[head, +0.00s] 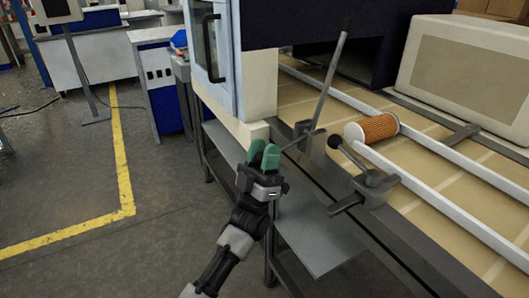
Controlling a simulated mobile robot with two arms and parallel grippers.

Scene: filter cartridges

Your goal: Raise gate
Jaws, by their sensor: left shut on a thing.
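My left gripper (264,155), with green fingertips, is at the near side of the conveyor, beside a grey bracket (312,142). It is shut on the end of a short grey lever (293,143) that runs from the bracket; the fingers hide the lever's end. A long grey rod (331,75) rises tilted from the same bracket, its dark tip up in front of the machine. An orange filter cartridge with white ends (381,128) lies on the belt between the rails. I cannot tell which part is the gate. My right gripper is out of view.
A second bracket (374,178) with a black-knobbed lever stands nearer on the conveyor edge. White rails (455,155) run along the belt (300,97). A machine cabinet (212,50) stands behind my gripper. A grey shelf (315,240) lies below. Floor at left is open.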

